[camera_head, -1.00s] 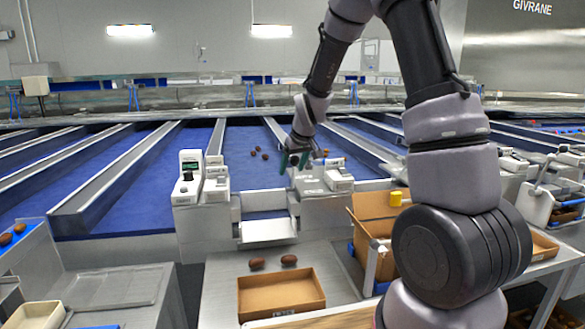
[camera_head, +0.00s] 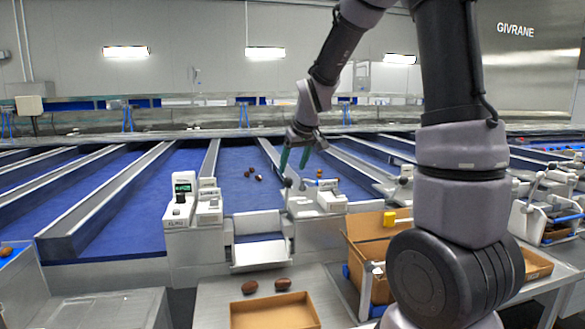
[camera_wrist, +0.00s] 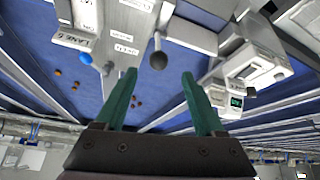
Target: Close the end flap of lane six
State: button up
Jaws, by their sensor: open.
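The end flap (camera_head: 262,254) is a pale metal plate at the near end of a blue lane (camera_head: 240,192). It slopes out toward me, hanging open below the lane mouth. My gripper (camera_head: 294,160) is open and empty, above and behind the control box (camera_head: 318,199) right of the flap. In the wrist view my gripper (camera_wrist: 159,74) has its two green fingers apart. A dark round knob (camera_wrist: 158,60) on a rod shows between and just beyond the fingertips, apparently untouched. A "LANE 6" label (camera_wrist: 74,40) shows upside down at upper left, near a blue knob (camera_wrist: 86,58).
Several brown dates (camera_head: 249,175) lie on the lane. A second box with a display (camera_head: 184,190) stands left of the flap. A tall carton (camera_head: 365,238) stands right.

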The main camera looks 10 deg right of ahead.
jog(key=shift+w+r, duration=0.15)
jog(key=shift+w, duration=0.15)
jog(key=c, duration=0.7)
jog(key=shift+w+a+r+g, duration=0.1)
jog(key=shift+w+r+g, duration=0.1)
jog(key=shift+w, duration=0.25)
jog(key=shift+w+a+r+g, duration=0.1)
jog(key=shift+w+r, duration=0.05)
jog(key=shift+w, duration=0.3)
grip_shut()
jog(key=w+r+m+g, duration=0.1)
jog(key=w+r+g, duration=0.15)
jog(key=w, duration=0.35)
jog(key=shift+h, duration=0.3)
jog(key=shift+s+a+f, duration=0.1)
jog(key=shift+s+f, duration=0.15)
jog(key=shift+f, duration=1.1)
jog(key=shift+s+a+f, duration=0.15)
jog(key=shift+s+f, duration=0.15)
jog(key=shift+f, duration=1.1)
jog(key=shift+s+a+f, duration=0.1)
jog(key=shift+s+f, duration=0.15)
jog(key=shift+f, duration=1.1)
